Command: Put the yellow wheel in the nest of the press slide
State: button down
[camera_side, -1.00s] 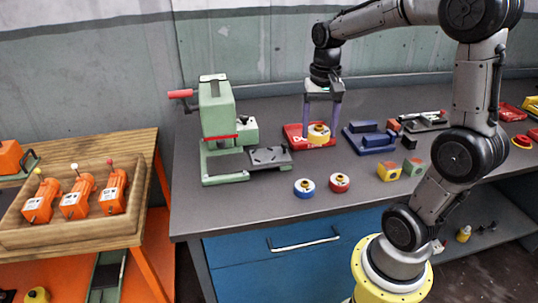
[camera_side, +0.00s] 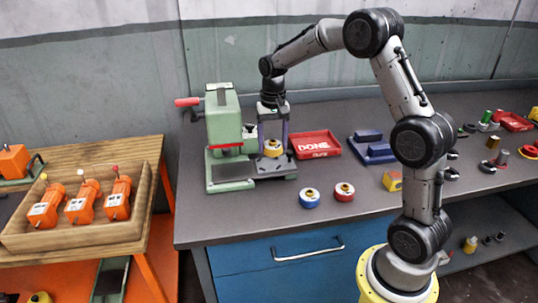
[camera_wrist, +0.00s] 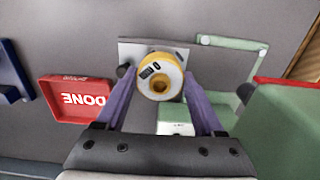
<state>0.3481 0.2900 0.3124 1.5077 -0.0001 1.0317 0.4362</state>
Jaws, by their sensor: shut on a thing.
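The yellow wheel (camera_side: 272,149) has a white face and a central hole, seen from above in the wrist view (camera_wrist: 160,77). My gripper (camera_side: 272,146) is shut on it, one purple finger on each side. The wheel is over the outer end of the dark press slide (camera_side: 284,168), which extends right from the green press (camera_side: 223,120). The slide's plate shows behind the wheel in the wrist view (camera_wrist: 135,50). The nest is hidden beneath the wheel and fingers. I cannot tell whether the wheel touches the slide.
The red DONE tray (camera_side: 318,144) is empty, just right of the slide. A blue wheel (camera_side: 309,198) and a red wheel (camera_side: 344,192) stand on the bench in front. A blue fixture (camera_side: 373,148) lies further right. The press body stands close on the left.

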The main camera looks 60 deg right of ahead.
aim_at(269, 164)
jog(key=shift+w+d+f, duration=0.25)
jog(key=shift+w+f, duration=0.4)
jog(key=shift+f, duration=0.1)
jog(key=shift+w+f, duration=0.15)
jog(key=shift+f, duration=0.8)
jog(key=shift+w+f, duration=0.1)
jog(key=shift+f, duration=0.8)
jog(key=shift+f, duration=0.1)
grip_release()
jog(key=shift+f, duration=0.1)
